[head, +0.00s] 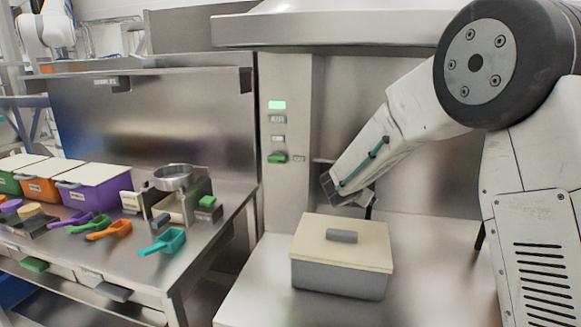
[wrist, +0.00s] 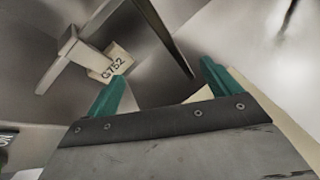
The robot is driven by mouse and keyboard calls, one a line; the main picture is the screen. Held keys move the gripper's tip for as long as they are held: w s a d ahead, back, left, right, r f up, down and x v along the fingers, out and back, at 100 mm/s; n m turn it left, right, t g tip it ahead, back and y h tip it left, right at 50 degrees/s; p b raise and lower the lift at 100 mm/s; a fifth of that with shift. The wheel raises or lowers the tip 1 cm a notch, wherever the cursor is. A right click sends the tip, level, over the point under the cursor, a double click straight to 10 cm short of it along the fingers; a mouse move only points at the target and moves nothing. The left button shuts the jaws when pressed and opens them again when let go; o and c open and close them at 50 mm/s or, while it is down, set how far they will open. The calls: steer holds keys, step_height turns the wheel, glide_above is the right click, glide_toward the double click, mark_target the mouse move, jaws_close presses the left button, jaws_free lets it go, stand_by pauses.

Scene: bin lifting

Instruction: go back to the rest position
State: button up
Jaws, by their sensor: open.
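My gripper (head: 352,190) hangs at the end of my arm, above and behind the closed bin in the head view. In the wrist view its two teal fingers (wrist: 162,72) stand well apart with nothing between them. The grey bin (head: 338,278) has a cream lid (head: 305,232) with a grey handle (head: 342,236). It stands upright on the steel counter, apart from my gripper. A cream edge at the right of the wrist view (wrist: 275,115) may be the lid; I cannot tell.
A steel hood (head: 330,30) overhangs the counter (head: 255,295). A control panel (head: 278,130) is behind. At left, a steel table (head: 215,235) holds colored bins, several scoops and a round sieve (head: 173,178). A tag reading G752 (wrist: 116,64) shows in the wrist view.

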steer(key=s+d+r+m+g, duration=0.1)
steer(key=s+d+m+g, duration=0.15)
steer(key=s+m, duration=0.35)
steer(key=s+d+r+m+g+h, duration=0.1)
steer(key=s+d+m+g, duration=0.15)
steer(key=s, duration=0.65)
steer(key=s+d+r+m+g, duration=0.2)
steer(key=s+d+m, duration=0.1)
steer(key=s+m, duration=0.35)
steer(key=s+a+r+m+y, duration=0.1)
steer(key=s+a+m+y, duration=0.1)
steer(key=s, duration=0.7)
steer(key=s+a+r+m+g+y, duration=0.1)
steer(key=s+m, duration=0.4)
steer(key=s, duration=0.5)
steer(key=s+a+r+m+g+y, duration=0.1)
steer(key=s+a+m+y, duration=0.2)
steer(key=s, duration=0.7)
steer(key=shift+a+m+y, duration=0.3)
steer(key=shift+a+y, duration=0.2)
steer(key=shift+y, duration=0.4)
steer(key=shift+s, duration=0.1)
